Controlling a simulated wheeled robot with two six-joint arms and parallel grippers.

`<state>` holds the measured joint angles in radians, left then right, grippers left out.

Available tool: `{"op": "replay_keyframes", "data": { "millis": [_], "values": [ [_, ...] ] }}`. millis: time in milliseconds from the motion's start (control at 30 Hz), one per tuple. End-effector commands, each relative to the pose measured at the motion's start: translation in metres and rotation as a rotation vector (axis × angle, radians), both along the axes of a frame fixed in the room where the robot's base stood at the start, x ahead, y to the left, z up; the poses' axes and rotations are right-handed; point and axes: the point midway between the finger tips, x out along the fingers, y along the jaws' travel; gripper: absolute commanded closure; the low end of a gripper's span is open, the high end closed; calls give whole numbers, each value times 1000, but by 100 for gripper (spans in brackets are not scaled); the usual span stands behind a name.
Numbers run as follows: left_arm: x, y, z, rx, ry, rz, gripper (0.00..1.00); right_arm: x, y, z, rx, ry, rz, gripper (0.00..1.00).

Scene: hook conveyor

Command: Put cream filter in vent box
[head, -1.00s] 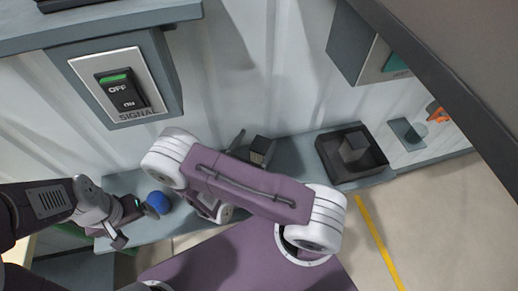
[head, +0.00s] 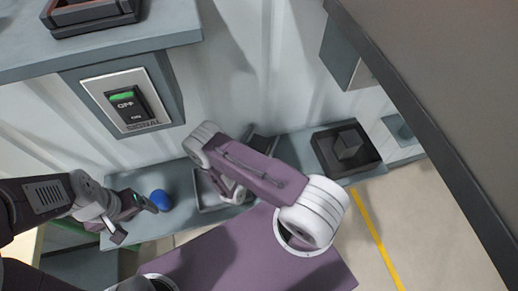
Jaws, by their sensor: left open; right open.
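I cannot make out a cream filter, and nothing in view is clearly marked as a vent box. My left gripper (head: 143,203) is open and empty above the left part of the grey bench, close to a blue ball (head: 161,200). I cannot tell whether they touch. My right gripper (head: 259,142) is mostly hidden behind my purple arm. Only dark parts show past the arm, open, near the wall. What lies beneath them is hidden.
A grey tray (head: 206,201) lies on the bench, partly behind my arm. A dark tray (head: 363,167) with a dark cube (head: 348,143) stands to the right. A signal switch (head: 127,101) is on the wall, below a shelf with a brown tray (head: 88,14). A dark panel slants across the right.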

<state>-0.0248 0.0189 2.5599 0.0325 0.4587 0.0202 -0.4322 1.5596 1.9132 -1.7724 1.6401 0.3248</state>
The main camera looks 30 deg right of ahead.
Motion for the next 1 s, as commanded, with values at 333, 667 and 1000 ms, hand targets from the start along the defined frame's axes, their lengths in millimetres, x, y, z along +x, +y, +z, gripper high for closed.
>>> {"op": "replay_keyframes", "data": {
  "millis": [333,667,1000],
  "values": [
    [0,0,-1,0,0,0,15,0,0,-1,0,0,1,58],
    [0,0,-1,0,0,0,15,0,1,-1,0,0,1,100],
    [0,0,-10,0,0,0,15,1,1,23,1,-2,1,100]
  ]
}}
